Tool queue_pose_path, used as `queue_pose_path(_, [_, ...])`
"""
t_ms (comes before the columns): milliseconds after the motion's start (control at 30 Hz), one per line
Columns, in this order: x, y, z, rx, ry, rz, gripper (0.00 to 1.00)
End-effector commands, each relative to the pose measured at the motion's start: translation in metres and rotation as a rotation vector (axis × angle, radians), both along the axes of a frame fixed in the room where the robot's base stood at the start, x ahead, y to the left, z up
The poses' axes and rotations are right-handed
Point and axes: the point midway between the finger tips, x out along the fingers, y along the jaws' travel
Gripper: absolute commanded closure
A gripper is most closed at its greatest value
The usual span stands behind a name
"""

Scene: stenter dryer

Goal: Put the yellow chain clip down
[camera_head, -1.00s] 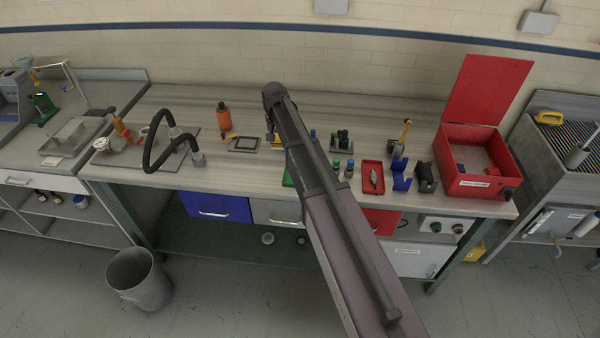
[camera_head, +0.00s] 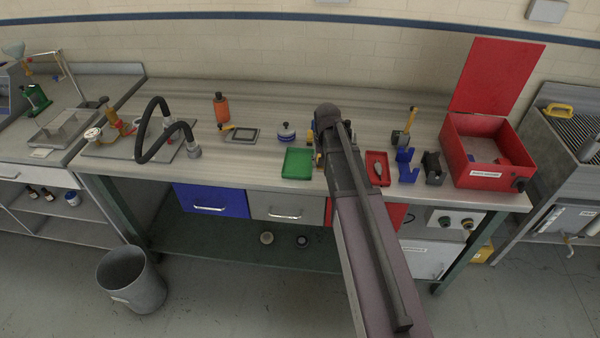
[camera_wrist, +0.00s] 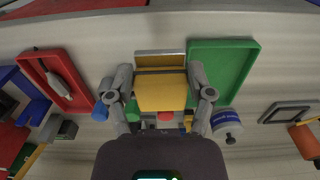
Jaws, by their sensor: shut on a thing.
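The yellow chain clip (camera_wrist: 161,92) is between the two fingers of my gripper (camera_wrist: 160,84), which is shut on it. A flat grey-and-tan piece (camera_wrist: 160,58) shows just beyond the clip; I cannot tell whether it belongs to the clip or lies under it. In the head view my arm hides most of the gripper, and only small yellow bits (camera_head: 318,159) show beside it, above the bench between the green tray (camera_head: 285,164) and the red tray (camera_head: 367,163). I cannot tell whether the clip touches the bench.
The green tray is empty and close beside the gripper. A blue-and-white pot (camera_head: 286,136), blue holder (camera_head: 407,172), black block (camera_head: 434,172) and open red box (camera_head: 455,165) stand on the bench (camera_head: 330,95).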

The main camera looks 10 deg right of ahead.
Motion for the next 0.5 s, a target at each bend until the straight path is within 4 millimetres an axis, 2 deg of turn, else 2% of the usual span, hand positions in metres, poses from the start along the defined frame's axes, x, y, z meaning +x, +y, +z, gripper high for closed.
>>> queue_pose_path(33, [-0.011, -0.008, -0.012, 0.000, 0.000, -0.004, 0.93])
queue_pose_path(200, [-0.025, -0.024, -0.022, 0.000, 0.000, -0.008, 0.93])
queue_pose_path(500, [-0.028, -0.029, -0.023, 0.000, 0.000, -0.009, 0.93])
